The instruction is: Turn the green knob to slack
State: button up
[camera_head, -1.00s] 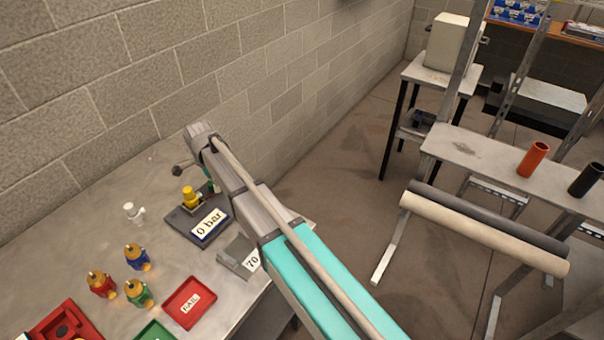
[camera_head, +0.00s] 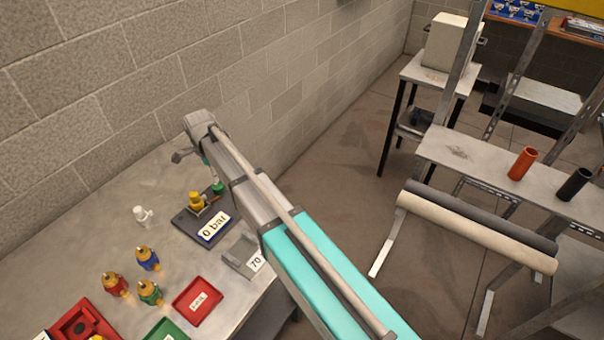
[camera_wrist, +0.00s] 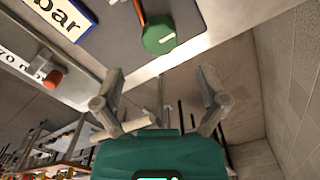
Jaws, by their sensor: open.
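The round green knob (camera_wrist: 158,38) shows near the top of the wrist view, on an orange-brown stem beside a plate. In the head view the knob (camera_head: 218,188) is a small green shape beside my arm, next to a yellow fitting (camera_head: 197,201) on the dark board (camera_head: 185,226). The board bears a "0 bar" sign (camera_head: 214,227). My gripper (camera_wrist: 160,80) is open and empty, its two fingers spread wide, with the knob beyond the fingertips and apart from them.
A grey holder marked 70 (camera_head: 243,257) stands near the bench edge. Red tray (camera_head: 198,300), red, blue and green fittings and a white fitting (camera_head: 143,216) occupy the bench. The block wall (camera_head: 110,90) runs along the back. Open floor lies right of the bench.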

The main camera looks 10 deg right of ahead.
aim_at(217, 185)
jog(key=shift+r+p, duration=3.35)
jog(key=shift+r, duration=0.3)
jog(key=s+d+f+n+b, duration=0.1)
jog(key=s+d+n, duration=0.2)
jog(key=d, duration=0.6)
jog(key=s+d+f+n+b, duration=0.2)
jog(key=s+d+n, duration=0.1)
jog(key=d, duration=0.6)
jog(key=s+d+f+n+b, duration=0.1)
jog(key=s+d+n, duration=0.2)
jog(key=d, duration=0.6)
jog(key=shift+s+f+n, duration=0.15)
jog(key=shift+s+n, duration=0.05)
jog(key=shift+n, duration=0.2)
jog(key=s+d+n, duration=0.4)
jog(key=s+d, duration=0.3)
jog(key=d, duration=0.2)
jog(key=shift+s+f+n+b, duration=0.15)
jog(key=shift+s+n+b, duration=0.15)
jog(key=shift+s, duration=0.05)
